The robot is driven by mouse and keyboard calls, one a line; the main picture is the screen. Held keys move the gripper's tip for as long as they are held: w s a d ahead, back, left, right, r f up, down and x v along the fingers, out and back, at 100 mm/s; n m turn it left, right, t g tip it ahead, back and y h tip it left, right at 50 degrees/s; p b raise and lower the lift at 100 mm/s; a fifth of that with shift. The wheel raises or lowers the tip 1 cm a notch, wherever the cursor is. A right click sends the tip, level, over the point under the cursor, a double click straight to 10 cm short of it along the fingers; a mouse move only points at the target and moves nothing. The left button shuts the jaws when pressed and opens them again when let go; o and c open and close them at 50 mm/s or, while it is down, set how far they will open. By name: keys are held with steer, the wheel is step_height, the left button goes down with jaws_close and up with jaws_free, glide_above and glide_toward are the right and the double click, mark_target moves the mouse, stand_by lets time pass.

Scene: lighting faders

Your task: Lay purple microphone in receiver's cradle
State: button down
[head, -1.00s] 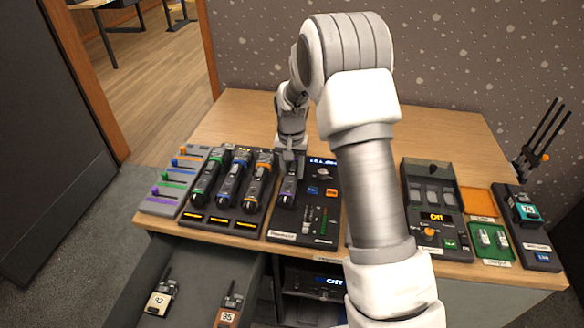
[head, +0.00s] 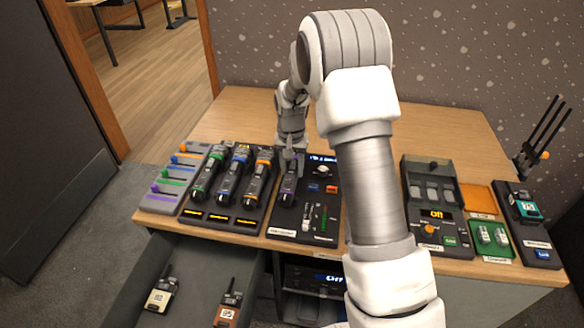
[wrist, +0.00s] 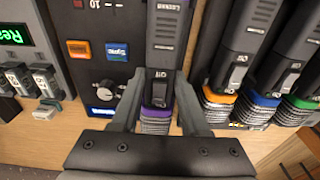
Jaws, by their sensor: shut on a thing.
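The purple microphone (head: 288,187) is dark with a purple band and stands out over the left part of a dark panel in the head view. The wrist view shows its body (wrist: 160,45), an off switch and the purple band near its grille. My gripper (head: 291,160) is shut on it, with one finger on each side in the wrist view (wrist: 158,105). The dark panel (head: 290,231) carries blue and orange buttons, a knob and small faders. I cannot tell whether the microphone rests in the panel's cradle or is held just above it.
Green, blue and orange microphones stand in a dock (head: 220,222) close on the left. A fader board (head: 162,198) is further left. A switch box (head: 450,247) and antenna unit (head: 541,257) stand right. An open drawer (head: 195,265) below holds two radios.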

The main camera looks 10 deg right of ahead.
steer(key=shift+f, duration=0.4)
stand_by(0.3)
steer(key=shift+c, duration=1.7)
jaws_free()
steer(key=shift+c, duration=0.2)
steer(key=c, duration=0.4)
steer(key=shift+o, duration=0.2)
steer(key=shift+r, duration=0.15)
steer(key=shift+r+p, duration=1.7)
steer(key=shift+r, duration=1.15)
